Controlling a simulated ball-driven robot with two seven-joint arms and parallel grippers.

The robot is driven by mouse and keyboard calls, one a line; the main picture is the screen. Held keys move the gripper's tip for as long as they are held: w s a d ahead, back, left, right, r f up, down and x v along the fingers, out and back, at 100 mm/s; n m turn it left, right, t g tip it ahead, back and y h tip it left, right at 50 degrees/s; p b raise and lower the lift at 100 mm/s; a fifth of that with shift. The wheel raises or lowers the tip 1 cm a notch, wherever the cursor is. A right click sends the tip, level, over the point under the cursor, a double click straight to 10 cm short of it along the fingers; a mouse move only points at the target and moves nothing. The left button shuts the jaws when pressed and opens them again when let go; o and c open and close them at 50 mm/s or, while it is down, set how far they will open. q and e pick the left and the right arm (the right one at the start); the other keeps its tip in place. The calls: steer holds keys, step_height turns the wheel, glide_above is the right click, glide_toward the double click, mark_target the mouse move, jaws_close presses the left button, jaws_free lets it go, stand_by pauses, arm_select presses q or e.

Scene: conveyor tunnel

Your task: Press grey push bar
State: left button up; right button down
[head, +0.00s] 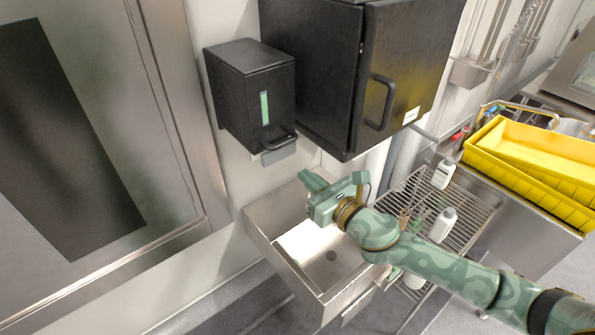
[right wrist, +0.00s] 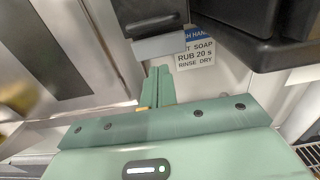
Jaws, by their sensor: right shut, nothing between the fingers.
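The grey push bar (head: 279,151) sits at the bottom front of a black wall dispenser (head: 250,92) with a pale green window strip. In the right wrist view the grey push bar (right wrist: 160,46) is above my fingertips, under the dark dispenser. My right gripper (head: 311,181) is shut and empty, over the sink, below and a little to the right of the bar in the head view. Its closed fingers (right wrist: 158,88) point up toward the bar in the right wrist view, with a visible gap between them. My left gripper is not in view.
A metal sink (head: 268,222) stands below the dispenser. A black cabinet (head: 335,60) hangs close on its right. A wire rack (head: 468,215) with white bottles and a yellow crate (head: 540,165) are further right. A hand-washing sign (right wrist: 194,50) is on the wall.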

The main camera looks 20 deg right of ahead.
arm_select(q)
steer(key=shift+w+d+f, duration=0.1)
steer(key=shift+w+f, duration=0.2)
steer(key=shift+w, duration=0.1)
arm_select(e)
steer(key=v, duration=0.5)
steer(key=shift+s+r, duration=0.1)
steer(key=shift+s, duration=0.1)
steer(key=shift+s, duration=0.1)
